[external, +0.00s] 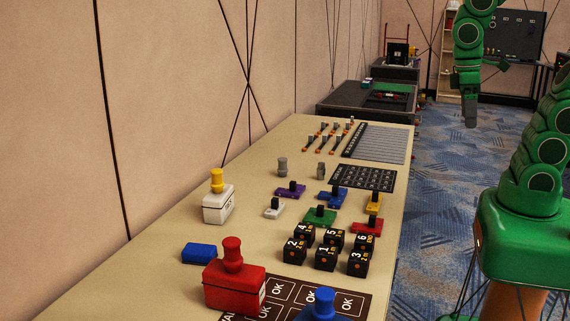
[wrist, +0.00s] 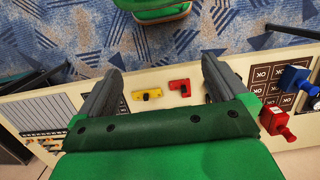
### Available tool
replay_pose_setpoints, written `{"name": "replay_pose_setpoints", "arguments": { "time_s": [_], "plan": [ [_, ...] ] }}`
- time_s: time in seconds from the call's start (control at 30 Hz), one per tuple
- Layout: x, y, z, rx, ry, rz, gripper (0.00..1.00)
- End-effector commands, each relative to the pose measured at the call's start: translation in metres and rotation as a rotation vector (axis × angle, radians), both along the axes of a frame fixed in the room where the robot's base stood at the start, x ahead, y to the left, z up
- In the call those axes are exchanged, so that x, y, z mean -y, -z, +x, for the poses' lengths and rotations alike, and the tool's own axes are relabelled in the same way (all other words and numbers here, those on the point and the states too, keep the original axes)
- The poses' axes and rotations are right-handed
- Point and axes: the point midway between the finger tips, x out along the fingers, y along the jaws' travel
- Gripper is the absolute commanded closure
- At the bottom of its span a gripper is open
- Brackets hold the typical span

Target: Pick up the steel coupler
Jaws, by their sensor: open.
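My gripper (external: 470,112) hangs in the air, right of the table and well apart from both pieces. In the wrist view my gripper (wrist: 163,70) is open, with nothing between its two dark fingers. Neither grey piece shows in the wrist view.
The table (external: 160,280) also holds coloured blocks with knobs, black numbered cubes (external: 326,257), a red stamp-like piece (external: 234,275), a white box with a yellow knob (external: 217,197) and a black grid mat (external: 362,178). A wall runs along its left side. Blue carpet (external: 440,180) lies right.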

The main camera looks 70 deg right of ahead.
Motion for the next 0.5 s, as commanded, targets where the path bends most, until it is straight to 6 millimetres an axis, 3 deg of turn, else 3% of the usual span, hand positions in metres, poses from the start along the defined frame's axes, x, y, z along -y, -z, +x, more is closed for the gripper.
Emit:
{"name": "replay_pose_setpoints", "arguments": {
  "time_s": [0.1,0.33,0.37,0.5],
  "plan": [
    [-0.003,0.004,-0.017,-0.008,-0.004,-0.001,0.00],
    [-0.004,0.006,-0.026,-0.009,-0.004,-0.002,0.00],
    [-0.004,0.006,-0.026,-0.009,-0.004,-0.002,0.02],
    [-0.004,0.006,-0.026,-0.010,-0.004,-0.002,0.23]
  ]
}}
